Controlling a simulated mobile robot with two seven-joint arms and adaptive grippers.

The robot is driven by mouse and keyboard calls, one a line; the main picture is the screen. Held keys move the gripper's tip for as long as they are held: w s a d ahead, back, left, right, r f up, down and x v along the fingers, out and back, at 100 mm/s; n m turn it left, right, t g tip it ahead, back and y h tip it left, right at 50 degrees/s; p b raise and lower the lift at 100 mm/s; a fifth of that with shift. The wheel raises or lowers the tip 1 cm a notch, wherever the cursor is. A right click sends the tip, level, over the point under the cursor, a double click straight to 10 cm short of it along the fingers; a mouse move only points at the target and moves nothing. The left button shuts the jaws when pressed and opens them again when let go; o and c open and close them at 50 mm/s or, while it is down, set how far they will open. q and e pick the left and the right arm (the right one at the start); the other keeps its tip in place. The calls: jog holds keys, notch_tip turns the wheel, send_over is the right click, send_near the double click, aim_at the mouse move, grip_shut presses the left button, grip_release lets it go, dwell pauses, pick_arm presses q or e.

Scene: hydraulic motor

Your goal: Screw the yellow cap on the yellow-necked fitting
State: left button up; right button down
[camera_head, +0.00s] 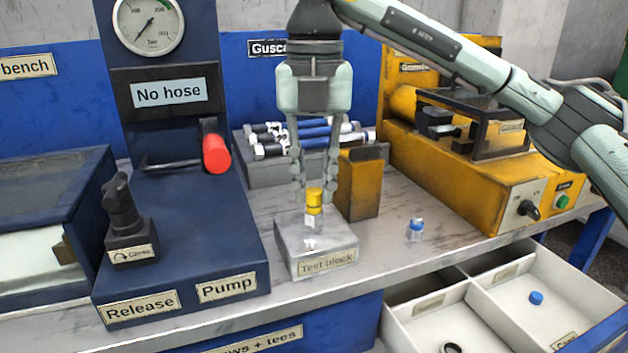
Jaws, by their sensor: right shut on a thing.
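The yellow cap (314,196) is in the middle of the head view, between the fingertips of my right gripper (314,200). My right gripper points straight down and is shut on the cap. The yellow-necked fitting (312,222) is directly below the cap, upright at the test block (325,267). Its yellow neck lies right under the cap, and they look in line. I cannot tell whether the cap is seated or how far it is threaded. My left gripper is not in view.
A blue-capped fitting (415,230) stands on the bench right of the block. An open drawer (478,310) at the lower right holds a blue cap (536,298) and a dark ring (453,348). A yellow block (358,184) stands close behind. The blue pump unit (185,240) is left.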

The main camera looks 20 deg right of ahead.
jog(key=shift+s+f, duration=0.1)
jog(key=shift+f, duration=0.05)
jog(key=shift+m, duration=0.6)
jog(key=c, duration=1.5)
grip_release()
jog(key=shift+c, duration=0.2)
jog(key=shift+r, duration=0.3)
jog(key=n, duration=0.7)
jog(key=shift+n+p, duration=0.3)
jog(key=shift+p, duration=0.05)
jog(key=n, duration=0.2)
jog(key=shift+n, duration=0.4)
